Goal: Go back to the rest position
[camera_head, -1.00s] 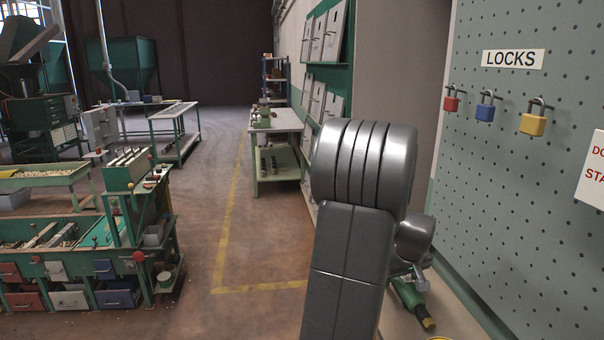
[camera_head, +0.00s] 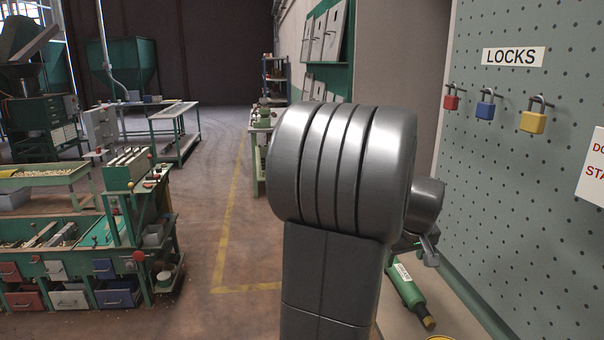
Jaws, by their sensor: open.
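My grey arm fills the centre-right of the head view, with a large ribbed joint on top and a thick link below it. My gripper (camera_head: 427,250) shows only in part, low behind the joint on its right side; the rest is hidden by the arm. It is open, and I see nothing held in it. A green bottle-like tool (camera_head: 411,294) with a white label and a dark tip lies on the pale shelf below the gripper, apart from it.
A pegboard (camera_head: 500,200) close on the right carries a red padlock (camera_head: 451,103), a blue padlock (camera_head: 485,112) and a yellow padlock (camera_head: 533,122). A green workbench (camera_head: 125,265) with drawers stands at left. The floor (camera_head: 205,240) between is clear.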

